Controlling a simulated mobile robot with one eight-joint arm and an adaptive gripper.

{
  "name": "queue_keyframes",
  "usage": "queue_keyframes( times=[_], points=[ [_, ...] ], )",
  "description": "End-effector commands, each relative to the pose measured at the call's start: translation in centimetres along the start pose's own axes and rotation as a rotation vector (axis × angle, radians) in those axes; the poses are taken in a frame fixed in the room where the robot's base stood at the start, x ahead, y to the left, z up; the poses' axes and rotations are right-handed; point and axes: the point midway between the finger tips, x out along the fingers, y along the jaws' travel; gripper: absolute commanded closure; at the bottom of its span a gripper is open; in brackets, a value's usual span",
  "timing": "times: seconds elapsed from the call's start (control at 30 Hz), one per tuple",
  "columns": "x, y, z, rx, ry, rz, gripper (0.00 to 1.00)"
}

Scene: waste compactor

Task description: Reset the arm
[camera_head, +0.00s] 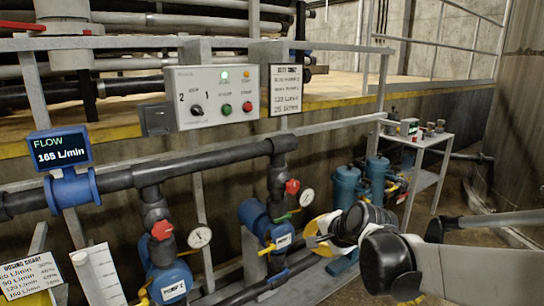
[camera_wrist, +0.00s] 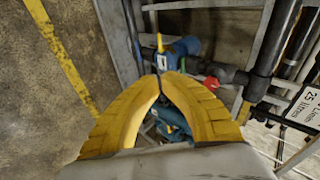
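My arm reaches in from the right of the head view. My gripper (camera_head: 318,234) is in front of the piping, just right of a blue pump (camera_head: 255,218). In the wrist view, the two yellow fingers of my gripper (camera_wrist: 163,77) bow towards each other and their tips meet. I see nothing held between them. A blue pump part (camera_wrist: 183,47) with a yellow lever lies beyond the tips in that view. Whether the fingers touch anything in the head view I cannot tell.
A control panel (camera_head: 217,96) and flow display (camera_head: 60,149) stand above black pipes. Red valve handles (camera_head: 162,230) and gauges (camera_head: 199,237) stick out. A small table (camera_head: 424,142) and blue canisters (camera_head: 347,187) stand right. Bare floor (camera_wrist: 35,105) shows in the wrist view.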

Motion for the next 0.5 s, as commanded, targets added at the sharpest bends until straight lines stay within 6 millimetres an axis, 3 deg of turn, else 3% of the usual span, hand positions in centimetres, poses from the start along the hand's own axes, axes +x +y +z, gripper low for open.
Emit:
queue_keyframes(
  times=[0.03, 0.2, 0.4, 0.5],
  points=[
    [-2.6, 1.1, 0.7, -0.085, 0.01, 0.025, 1.0],
    [-9.9, 5.9, 2.8, -0.413, 0.032, 0.127, 1.0],
    [-16.3, 12.8, 5.2, -0.769, 0.03, 0.251, 1.0],
    [-18.1, 15.7, 6.1, -0.899, 0.02, 0.302, 1.0]
  ],
)
